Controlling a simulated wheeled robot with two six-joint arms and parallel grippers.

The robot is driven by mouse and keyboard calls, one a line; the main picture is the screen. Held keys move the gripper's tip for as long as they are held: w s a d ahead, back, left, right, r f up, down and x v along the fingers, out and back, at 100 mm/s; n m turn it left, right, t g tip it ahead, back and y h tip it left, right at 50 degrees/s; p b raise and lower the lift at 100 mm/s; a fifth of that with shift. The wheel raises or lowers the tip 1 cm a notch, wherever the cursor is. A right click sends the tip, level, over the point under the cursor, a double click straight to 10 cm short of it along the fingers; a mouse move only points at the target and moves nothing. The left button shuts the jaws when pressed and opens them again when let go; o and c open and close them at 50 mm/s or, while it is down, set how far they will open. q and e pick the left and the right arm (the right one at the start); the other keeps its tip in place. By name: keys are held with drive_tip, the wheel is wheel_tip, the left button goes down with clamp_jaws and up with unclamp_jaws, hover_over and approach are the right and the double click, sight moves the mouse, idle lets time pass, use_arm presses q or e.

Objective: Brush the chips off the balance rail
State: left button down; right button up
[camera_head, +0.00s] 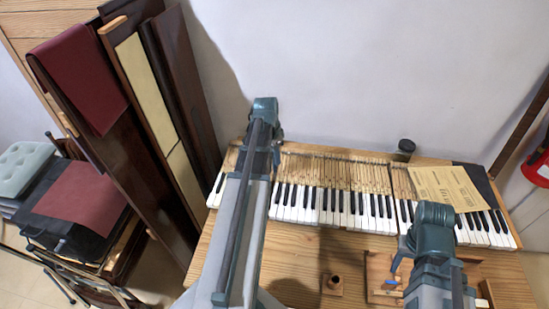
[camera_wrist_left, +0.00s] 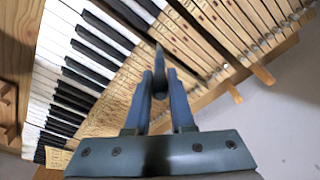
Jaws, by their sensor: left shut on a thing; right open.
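The key bed with white and black keys (camera_head: 350,207) lies across the table, its bare wooden key sticks (camera_head: 330,170) behind them. The sticks (camera_wrist_left: 205,50) and keys (camera_wrist_left: 85,60) fill the left wrist view. The balance rail and chips on it cannot be picked out clearly. My left gripper (camera_wrist_left: 160,75) is shut on a slim dark thing, perhaps the brush (camera_wrist_left: 160,60), held over the key sticks; in the head view the arm hides the jaws. My right gripper (camera_head: 397,263) is open near the table's front right, mostly hidden by its wrist.
A tan printed sheet (camera_head: 445,188) lies over the keys at the right. A small wooden block with a round hole or peg (camera_head: 333,284) and a wooden tray (camera_head: 378,275) stand in front of the keys. Dark panels (camera_head: 150,120) lean on the wall at the left.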

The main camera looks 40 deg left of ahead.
use_arm(q)
drive_tip(key=shift+s, duration=0.1)
drive_tip(key=shift+s+d, duration=0.2)
drive_tip(key=shift+s, duration=0.1)
drive_tip(key=shift+w, duration=0.1)
drive_tip(key=shift+w+a, duration=0.25)
drive_tip(key=shift+w, duration=0.15)
drive_tip(key=shift+s+d, duration=0.1)
idle(0.3)
drive_tip(key=shift+s+d, duration=0.15)
drive_tip(key=shift+s, duration=0.2)
drive_tip(key=shift+w, duration=0.15)
